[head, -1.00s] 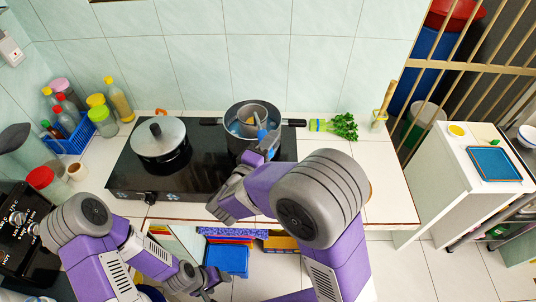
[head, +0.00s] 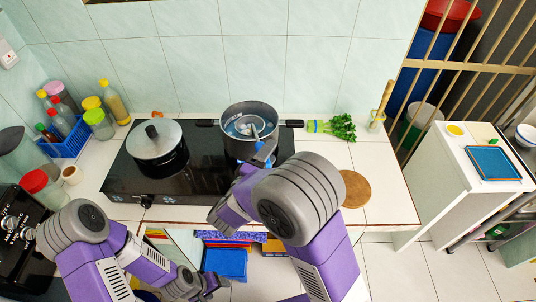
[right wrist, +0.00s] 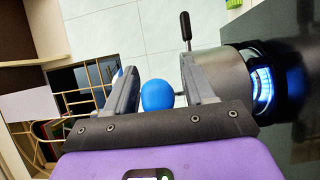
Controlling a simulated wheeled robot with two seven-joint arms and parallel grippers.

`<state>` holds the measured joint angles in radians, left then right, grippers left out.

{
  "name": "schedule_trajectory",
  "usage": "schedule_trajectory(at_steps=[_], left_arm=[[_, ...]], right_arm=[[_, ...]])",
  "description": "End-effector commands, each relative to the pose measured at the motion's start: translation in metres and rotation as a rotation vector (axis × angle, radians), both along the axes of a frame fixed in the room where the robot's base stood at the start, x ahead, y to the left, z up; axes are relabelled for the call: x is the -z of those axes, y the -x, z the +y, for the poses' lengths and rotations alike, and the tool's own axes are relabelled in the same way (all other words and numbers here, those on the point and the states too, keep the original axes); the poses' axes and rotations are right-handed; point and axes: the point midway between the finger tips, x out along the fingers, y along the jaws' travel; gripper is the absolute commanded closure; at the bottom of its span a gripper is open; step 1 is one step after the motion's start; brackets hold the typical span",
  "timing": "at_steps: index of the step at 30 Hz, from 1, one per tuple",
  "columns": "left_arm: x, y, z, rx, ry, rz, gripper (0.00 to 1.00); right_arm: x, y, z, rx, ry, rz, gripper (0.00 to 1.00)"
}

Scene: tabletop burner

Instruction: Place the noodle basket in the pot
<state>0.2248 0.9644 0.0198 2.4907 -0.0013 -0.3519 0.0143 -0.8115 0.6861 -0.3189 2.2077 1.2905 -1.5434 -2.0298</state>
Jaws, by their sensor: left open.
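The noodle basket (head: 247,125) sits low inside the grey pot (head: 252,148) on the right side of the cooktop, its rim below the pot's rim. Its handle slopes up out of the pot toward me and ends in a blue grip. My right gripper (head: 265,152) is at the pot's near side by the handle. In the right wrist view, the rounded blue handle end (right wrist: 157,95) shows between the fingers of my right gripper (right wrist: 158,85), with a gap at the right finger. My left gripper (head: 212,283) is open and empty, low in front of the counter.
A lidded pot (head: 155,143) stands on the left of the black cooktop (head: 200,178). Green vegetables (head: 333,127) and a round wooden board (head: 354,189) lie to the right. Bottles and a blue rack (head: 66,143) are at the left. The right counter is mostly clear.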

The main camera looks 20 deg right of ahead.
Motion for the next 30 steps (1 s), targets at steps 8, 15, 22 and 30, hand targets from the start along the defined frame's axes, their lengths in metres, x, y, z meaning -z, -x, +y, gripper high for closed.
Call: schedule_trajectory(at_steps=[8,15,22,30], left_arm=[[0.0,0.0,0.0,0.0,0.0,0.0,0.35],[-0.004,0.0,0.0,0.0,0.0,0.0,0.35],[-0.012,0.0,0.0,0.0,0.0,0.0,0.35],[-0.016,0.0,0.0,0.0,0.0,0.0,0.35]], right_arm=[[-0.001,0.0,0.0,0.0,-0.001,-0.001,0.44],[-0.004,0.017,0.017,-0.005,0.002,0.003,0.44],[-0.004,0.054,0.052,-0.006,0.003,0.001,0.44],[-0.003,0.083,0.078,-0.001,0.0,0.0,0.44]])
